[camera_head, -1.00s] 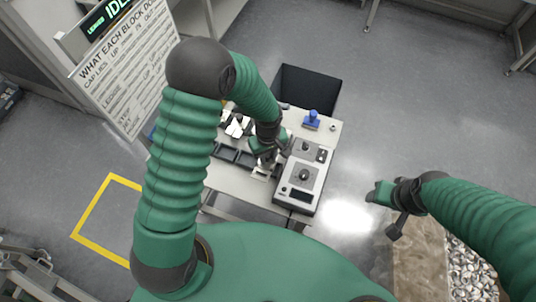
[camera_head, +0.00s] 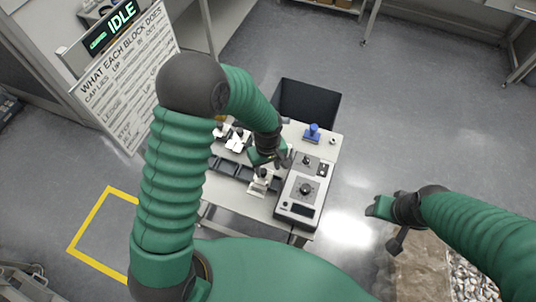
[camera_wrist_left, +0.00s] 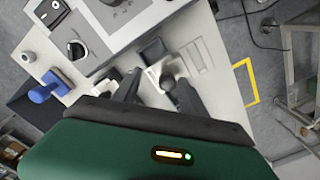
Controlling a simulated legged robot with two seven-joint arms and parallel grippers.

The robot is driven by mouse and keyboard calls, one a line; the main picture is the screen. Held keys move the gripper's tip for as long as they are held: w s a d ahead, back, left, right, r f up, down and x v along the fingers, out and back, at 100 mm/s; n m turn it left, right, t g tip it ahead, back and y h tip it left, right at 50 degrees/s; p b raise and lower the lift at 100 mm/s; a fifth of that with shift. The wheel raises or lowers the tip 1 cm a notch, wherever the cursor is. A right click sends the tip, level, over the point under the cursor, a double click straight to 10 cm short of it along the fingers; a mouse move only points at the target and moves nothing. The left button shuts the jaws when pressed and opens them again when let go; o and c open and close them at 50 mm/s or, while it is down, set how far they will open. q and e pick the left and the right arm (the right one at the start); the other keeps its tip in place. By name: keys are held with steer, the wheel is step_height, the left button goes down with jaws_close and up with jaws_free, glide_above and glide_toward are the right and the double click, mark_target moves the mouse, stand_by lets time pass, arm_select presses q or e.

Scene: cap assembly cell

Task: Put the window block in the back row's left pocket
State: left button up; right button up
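A small cream block (camera_head: 260,184) stands on the table beside the right end of a row of dark pockets (camera_head: 228,168). It is the likely window block, but an opening in it is too small to make out. My left gripper (camera_head: 266,163) is just above and behind it. In the left wrist view, its two dark fingers (camera_wrist_left: 152,90) are spread apart, with a pale block (camera_wrist_left: 157,72) just beyond and between the tips; I see no clear grip. My arm hides part of the pockets. My right gripper (camera_head: 384,206) hangs off to the right, away from the table; its fingers are unclear.
A grey control box with a dial (camera_head: 303,190) stands close right of my left gripper. A blue-handled stamp (camera_head: 312,133) is behind it. White pieces (camera_head: 238,139) lie behind the pockets. A black bin (camera_head: 308,101) stands beyond the table. A sign (camera_head: 128,75) is at left.

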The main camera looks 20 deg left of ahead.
mark_target(268, 176)
arm_select(q)
step_height(268, 176, up, 15)
steer(key=shift+d+f+b, duration=0.15)
steer(key=shift+f+b, duration=0.05)
steer(key=shift+b, duration=0.1)
steer(key=shift+s, duration=0.1)
steer(key=s+a+f+m+t, duration=0.2)
steer(key=s+a+m, duration=0.4)
steer(key=s+m, duration=0.2)
steer(key=shift+s+f+m+t, duration=0.25)
steer(key=shift+s+m+t, duration=0.05)
steer(key=shift+s, duration=0.2)
steer(key=shift+s, duration=0.15)
